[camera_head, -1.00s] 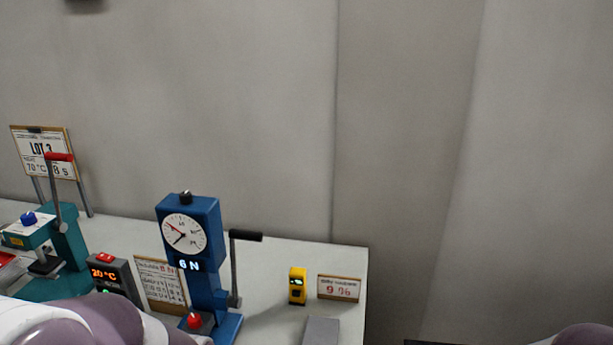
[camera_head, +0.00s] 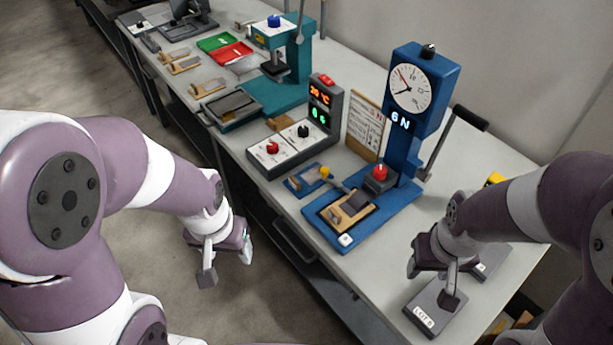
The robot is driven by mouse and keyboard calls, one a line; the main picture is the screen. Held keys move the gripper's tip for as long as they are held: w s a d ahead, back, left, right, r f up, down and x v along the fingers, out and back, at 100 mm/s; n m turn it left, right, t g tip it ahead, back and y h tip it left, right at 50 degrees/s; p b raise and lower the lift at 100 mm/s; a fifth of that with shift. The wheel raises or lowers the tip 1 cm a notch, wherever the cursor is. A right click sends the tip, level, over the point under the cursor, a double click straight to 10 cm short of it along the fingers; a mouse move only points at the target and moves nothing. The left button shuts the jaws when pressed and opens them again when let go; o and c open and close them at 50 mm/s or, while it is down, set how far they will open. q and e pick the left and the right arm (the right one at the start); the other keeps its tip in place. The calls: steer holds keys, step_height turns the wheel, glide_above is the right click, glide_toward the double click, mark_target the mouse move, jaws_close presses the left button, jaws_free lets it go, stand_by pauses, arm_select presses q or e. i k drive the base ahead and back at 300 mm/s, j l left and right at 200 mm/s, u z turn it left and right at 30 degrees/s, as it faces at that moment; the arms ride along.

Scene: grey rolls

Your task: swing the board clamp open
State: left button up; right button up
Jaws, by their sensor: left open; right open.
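A blue force tester (camera_head: 405,125) with a round dial and a "6 N" display stands on the bench. On its blue base lies a small tan board (camera_head: 348,209) with a dark grey block on it. A yellow knob (camera_head: 325,172) with a short grey arm, apparently the board clamp, sits beside the board at its upper left; whether it presses on the board is hard to tell. My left gripper (camera_head: 227,262) is open and empty, off the bench's front edge. My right gripper (camera_head: 434,277) is open above the bench's near right, close over a grey block marked LOT (camera_head: 429,312).
A control box (camera_head: 285,146) with red and green readouts stands left of the tester. A teal press (camera_head: 291,75), green tray (camera_head: 217,42) and red tray (camera_head: 231,54) lie farther left. A black-handled lever (camera_head: 440,145) rises right of the tester. Drawer handles line the bench front.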

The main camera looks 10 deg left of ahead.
mark_target(324, 171)
steer(key=j+z, duration=0.2)
steer(key=z, duration=0.25)
steer(key=i+j+z, duration=0.1)
steer(key=j+z, duration=0.15)
steer(key=z, duration=0.2)
steer(key=j+z, duration=0.2)
steer(key=z, duration=0.25)
